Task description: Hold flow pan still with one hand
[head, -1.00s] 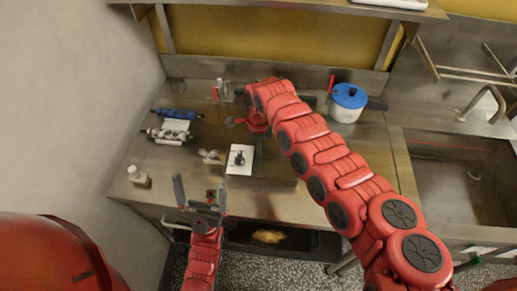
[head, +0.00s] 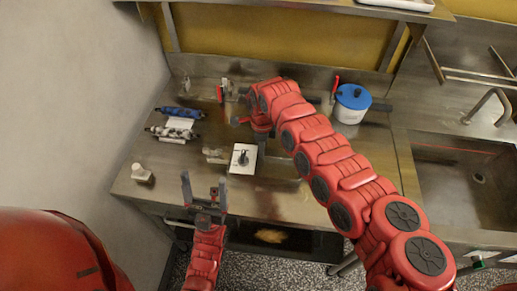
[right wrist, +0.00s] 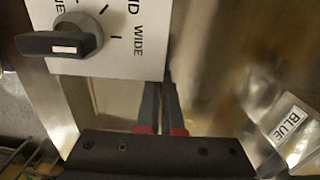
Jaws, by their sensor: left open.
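My left gripper (head: 204,189) is open and empty, fingers pointing up the picture, at the bench's front edge. In the right wrist view the right gripper's fingers (right wrist: 163,103) lie close together beside a shiny steel surface. Whether they grip a thin edge there is unclear. A white card with a black dial (right wrist: 75,38), partly reading WIDE, is beside them; it also shows in the head view (head: 243,158).
A white pot with a blue lid (head: 351,103) stands at the back right, left of the sink (head: 465,180). Blue and silver rollers (head: 178,122) lie at the left. A small white bottle (head: 142,174) stands at the front left. A BLUE label (right wrist: 290,125) shows in the wrist view.

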